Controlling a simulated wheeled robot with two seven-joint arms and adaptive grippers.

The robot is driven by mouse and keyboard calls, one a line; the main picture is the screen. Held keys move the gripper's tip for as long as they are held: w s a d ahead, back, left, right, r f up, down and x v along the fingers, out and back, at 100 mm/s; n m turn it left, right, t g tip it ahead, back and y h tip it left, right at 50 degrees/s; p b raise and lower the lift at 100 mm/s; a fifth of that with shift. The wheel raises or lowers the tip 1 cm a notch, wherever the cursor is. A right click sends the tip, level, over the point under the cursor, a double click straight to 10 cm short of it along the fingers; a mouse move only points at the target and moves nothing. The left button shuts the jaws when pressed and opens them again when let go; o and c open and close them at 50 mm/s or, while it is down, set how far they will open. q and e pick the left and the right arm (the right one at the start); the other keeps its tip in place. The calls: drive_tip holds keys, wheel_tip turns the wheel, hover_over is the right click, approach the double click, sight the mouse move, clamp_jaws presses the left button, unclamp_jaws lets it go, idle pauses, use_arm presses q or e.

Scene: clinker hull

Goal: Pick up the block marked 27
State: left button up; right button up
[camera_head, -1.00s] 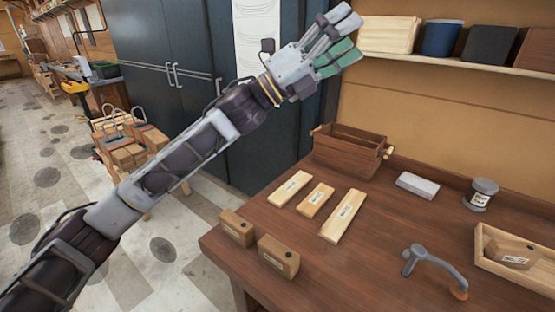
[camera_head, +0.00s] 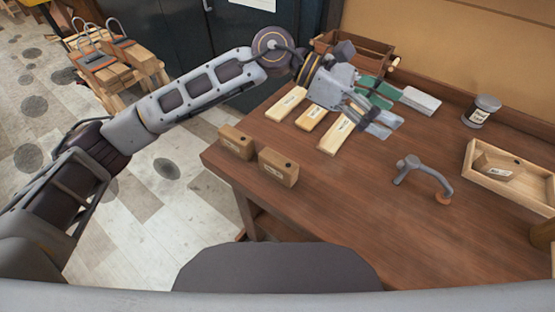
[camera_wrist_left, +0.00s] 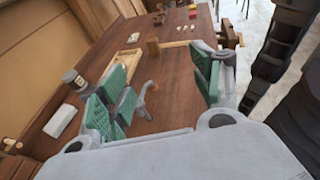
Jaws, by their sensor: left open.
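Two brown wooden blocks with small labels and a dark hole on top, a left one (camera_head: 236,142) and a right one (camera_head: 278,167), stand near the table's left front edge. A similar labelled block (camera_head: 498,166) sits in a pale wooden tray (camera_head: 533,194) at the right. The numbers are too small to read surely, so I cannot tell which is 27. My left gripper (camera_head: 385,107) is open and empty, with green finger pads, above the table behind the grey curved tool. The wrist view shows its spread fingers (camera_wrist_left: 160,88) with nothing between. My right gripper is out of view.
Several pale labelled strips, one of them nearest the gripper (camera_head: 335,136), lie behind the blocks. A grey curved tool (camera_head: 420,175), a jar (camera_head: 481,110), a grey bar (camera_head: 420,100) and a brown crate (camera_head: 362,50) are on the table. The front middle is clear.

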use_arm(q)
wheel_tip(320, 180, down, 7)
drive_tip(key=a+m+t+y, duration=0.1)
drive_tip(key=a+m+y, duration=0.1)
drive_tip(key=y, duration=0.1)
drive_tip(key=m+t+y, duration=0.1)
drive_tip(key=t+y, duration=0.4)
drive_tip(key=y, duration=0.5)
hover_over(277, 161)
drive_tip(key=f, duration=1)
drive_tip(key=shift+d, duration=0.35)
drive_tip(key=shift+s+a+y, duration=0.1)
drive_tip(key=shift+a+y, duration=0.3)
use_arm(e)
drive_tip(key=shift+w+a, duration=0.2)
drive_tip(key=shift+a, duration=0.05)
use_arm(q)
drive_tip(key=shift+f, duration=0.1)
drive_tip(key=shift+f+p, duration=0.6)
drive_tip(key=shift+f, duration=3.7)
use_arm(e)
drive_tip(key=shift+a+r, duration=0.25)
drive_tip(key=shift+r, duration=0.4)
use_arm(q)
drive_tip(key=shift+d, duration=0.1)
